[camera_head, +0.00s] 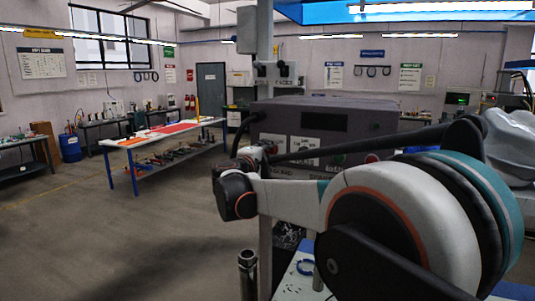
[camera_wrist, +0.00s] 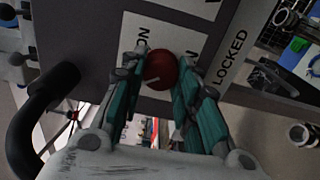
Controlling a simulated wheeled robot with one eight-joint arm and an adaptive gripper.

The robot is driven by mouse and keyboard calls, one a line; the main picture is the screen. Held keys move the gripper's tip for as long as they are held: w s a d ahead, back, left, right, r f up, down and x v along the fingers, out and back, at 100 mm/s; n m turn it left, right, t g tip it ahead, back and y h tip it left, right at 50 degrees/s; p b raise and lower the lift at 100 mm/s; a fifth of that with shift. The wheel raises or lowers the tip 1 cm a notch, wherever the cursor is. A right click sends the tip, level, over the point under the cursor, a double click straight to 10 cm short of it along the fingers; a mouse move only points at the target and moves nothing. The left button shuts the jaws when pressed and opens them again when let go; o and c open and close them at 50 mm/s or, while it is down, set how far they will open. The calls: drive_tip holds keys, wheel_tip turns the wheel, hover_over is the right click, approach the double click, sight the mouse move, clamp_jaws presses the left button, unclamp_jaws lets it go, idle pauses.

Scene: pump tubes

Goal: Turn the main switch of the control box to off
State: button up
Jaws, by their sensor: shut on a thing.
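The control box (camera_head: 280,121) is a grey unit with a dark display and white label plates. In the wrist view its dark face (camera_wrist: 88,38) carries labels reading ON and LOCKED; other lettering is partly hidden. The main switch (camera_wrist: 160,69) is a round red knob with a small pale mark, on a white plate between my fingers. My gripper (camera_wrist: 164,60) has teal fingers on both sides of the knob and is shut on it. In the head view my wrist and arm cover the box's left lower front, and I cannot make out the knob there.
A workbench with red mats (camera_head: 175,128) stands at the left in the head view. The floor (camera_head: 120,225) between is clear.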

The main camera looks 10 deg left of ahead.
drive_tip(key=shift+n, duration=0.9)
drive_tip(key=o, duration=1.1)
drive_tip(key=shift+a+f, duration=0.1)
drive_tip(key=v, duration=1.2)
